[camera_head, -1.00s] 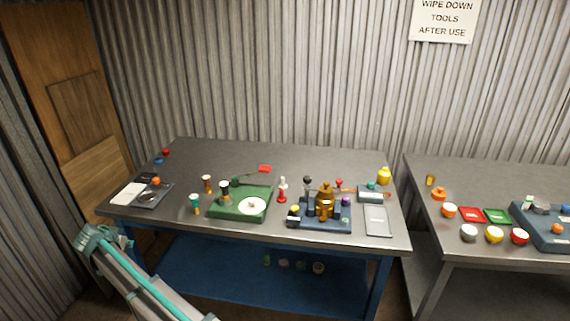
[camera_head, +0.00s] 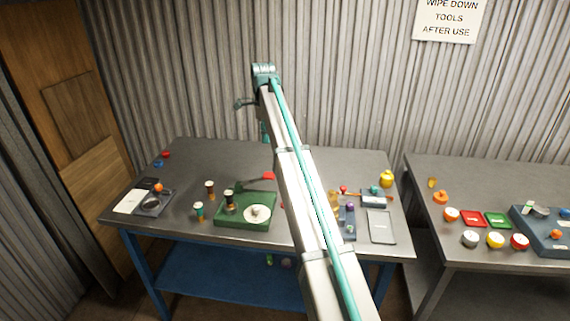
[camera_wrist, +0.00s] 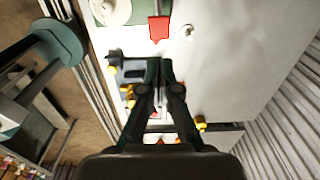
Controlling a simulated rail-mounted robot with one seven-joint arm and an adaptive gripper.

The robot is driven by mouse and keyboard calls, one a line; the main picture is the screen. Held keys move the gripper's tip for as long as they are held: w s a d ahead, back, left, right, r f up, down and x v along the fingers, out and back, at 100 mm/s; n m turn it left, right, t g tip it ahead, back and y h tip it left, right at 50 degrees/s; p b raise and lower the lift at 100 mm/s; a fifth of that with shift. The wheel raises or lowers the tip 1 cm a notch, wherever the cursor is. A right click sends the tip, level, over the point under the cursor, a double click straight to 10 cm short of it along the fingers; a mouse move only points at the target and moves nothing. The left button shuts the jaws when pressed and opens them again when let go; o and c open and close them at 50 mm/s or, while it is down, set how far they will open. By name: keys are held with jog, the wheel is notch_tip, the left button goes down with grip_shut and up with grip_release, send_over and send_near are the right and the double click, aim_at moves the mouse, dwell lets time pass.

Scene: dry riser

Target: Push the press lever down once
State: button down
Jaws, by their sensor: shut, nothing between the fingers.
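The press is a green base (camera_head: 240,212) with a pale round plate (camera_head: 257,212) and a dark post, left of centre on the table in the head view. Its lever (camera_head: 268,176) ends in a flat red pad and reaches right, above the tabletop. In the wrist view the red pad (camera_wrist: 159,28) shows at the top, with the pale plate (camera_wrist: 110,10) left of it. My gripper (camera_wrist: 158,66) is shut and empty; in this view its fingertips lie just below the red pad, apart in the picture. Its height above the pad cannot be told.
A dark blue fixture (camera_head: 349,224) stands right of the press, partly behind my arm; it also shows beside my fingers in the wrist view (camera_wrist: 130,72). A small pale-topped piece (camera_wrist: 187,31) stands right of the red pad.

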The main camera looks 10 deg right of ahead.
aim_at(269, 174)
jog(key=shift+s+d+r, duration=0.1)
jog(key=shift+d+r, duration=0.25)
jog(key=shift+d, duration=0.05)
jog(key=shift+f, duration=0.15)
notch_tip(269, 174, down, 14)
jog(key=p, duration=0.4)
jog(key=shift+p, duration=0.35)
